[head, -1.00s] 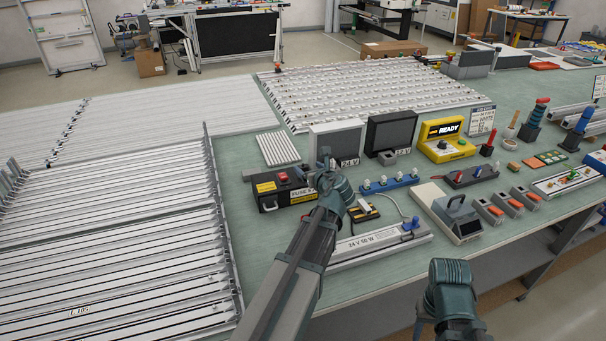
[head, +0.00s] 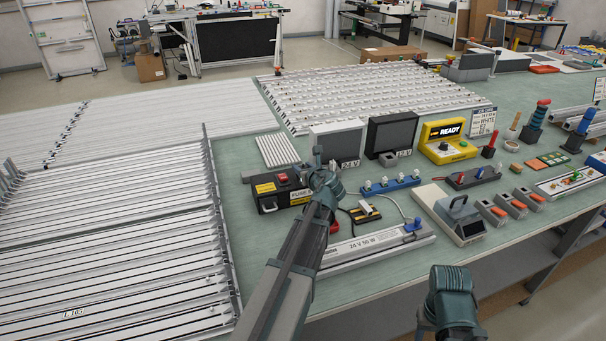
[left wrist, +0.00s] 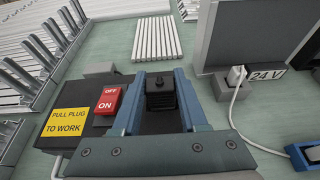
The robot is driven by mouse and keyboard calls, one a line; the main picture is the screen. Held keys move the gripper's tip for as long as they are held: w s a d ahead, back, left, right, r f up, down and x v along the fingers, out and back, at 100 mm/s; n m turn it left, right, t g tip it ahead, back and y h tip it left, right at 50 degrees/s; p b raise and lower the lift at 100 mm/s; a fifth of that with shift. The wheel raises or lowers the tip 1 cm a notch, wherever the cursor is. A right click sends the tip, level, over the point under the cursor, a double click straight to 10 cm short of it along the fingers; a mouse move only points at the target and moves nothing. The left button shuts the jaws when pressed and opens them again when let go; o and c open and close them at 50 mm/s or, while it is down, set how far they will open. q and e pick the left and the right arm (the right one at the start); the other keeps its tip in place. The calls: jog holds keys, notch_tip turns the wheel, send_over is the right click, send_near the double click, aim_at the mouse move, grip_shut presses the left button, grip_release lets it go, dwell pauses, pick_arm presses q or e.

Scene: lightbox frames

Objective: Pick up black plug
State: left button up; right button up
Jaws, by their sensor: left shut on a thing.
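The black plug (left wrist: 160,92) is between the two blue fingers of my left gripper (left wrist: 158,88) in the left wrist view. The gripper is shut on it. In the head view my left gripper (head: 318,160) is over the bench, just right of the black switch box (head: 275,195) and in front of the grey 24 V unit (head: 337,138); the plug cannot be made out there. The switch box has a yellow "PULL PLUG TO WORK" label and a red OFF/ON switch (left wrist: 108,101). My right arm shows at the lower right, its jaws out of sight.
A white plug with a cable (left wrist: 236,76) sits in the grey socket by the 24 V unit. A blue socket strip (head: 390,184), a 24 V 50 W bar (head: 375,246) and a yellow READY unit (head: 448,140) stand to the right. Long metal profiles (head: 110,240) fill the left.

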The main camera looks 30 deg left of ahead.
pick_arm(q)
grip_shut()
jog(key=shift+r, duration=0.1)
